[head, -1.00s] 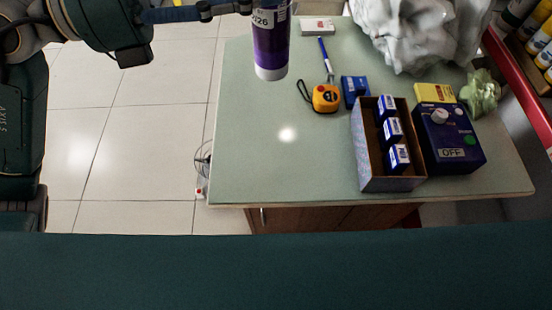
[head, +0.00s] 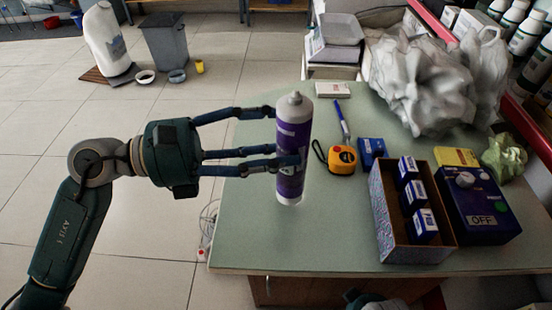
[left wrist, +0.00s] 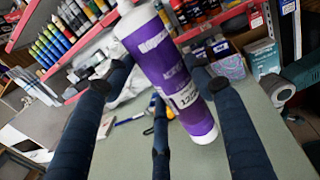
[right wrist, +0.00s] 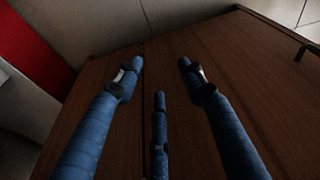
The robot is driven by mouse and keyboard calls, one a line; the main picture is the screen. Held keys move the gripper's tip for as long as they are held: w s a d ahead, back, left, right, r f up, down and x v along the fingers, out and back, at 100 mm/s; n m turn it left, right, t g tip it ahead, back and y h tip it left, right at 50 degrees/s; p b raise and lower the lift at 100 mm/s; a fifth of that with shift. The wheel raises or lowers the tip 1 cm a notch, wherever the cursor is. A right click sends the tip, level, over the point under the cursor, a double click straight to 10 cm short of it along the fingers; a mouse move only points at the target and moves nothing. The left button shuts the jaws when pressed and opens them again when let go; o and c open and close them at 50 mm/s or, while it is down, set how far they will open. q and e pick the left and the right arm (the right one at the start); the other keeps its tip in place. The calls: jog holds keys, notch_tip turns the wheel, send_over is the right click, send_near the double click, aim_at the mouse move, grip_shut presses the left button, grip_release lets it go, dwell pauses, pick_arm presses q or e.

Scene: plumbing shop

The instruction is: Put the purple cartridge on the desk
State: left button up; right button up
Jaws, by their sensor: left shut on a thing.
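The purple cartridge (head: 292,178), white at its top and base, stands about upright over the left part of the green desk (head: 255,240). My left gripper (head: 284,138) is shut around its middle, reaching in from the left. The cartridge also shows tilted between the fingers in the left wrist view (left wrist: 160,50). I cannot tell whether its base touches the desk or hangs just above. My right gripper (right wrist: 158,85) is open and empty, its fingers apart in front of the brown wooden desk front (right wrist: 240,70).
An open carton (head: 415,256) with small blue boxes and a blue device (head: 483,205) stand farther right. The desk's front left is clear.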

pick_arm(q)
notch_tip(320, 180, down, 4)
jog(key=shift+r+b, duration=0.15)
jog(key=shift+b, duration=0.25)
pick_arm(e)
notch_tip(320, 180, up, 3)
jog(key=shift+w, duration=0.1)
jog(key=shift+r, duration=0.4)
pick_arm(q)
jog(key=o, duration=1.6)
jog(key=shift+f, duration=0.2)
pick_arm(e)
jog(key=shift+w+r, duration=0.1)
jog(key=shift+r, duration=0.1)
pick_arm(q)
jog(key=shift+r, duration=0.1)
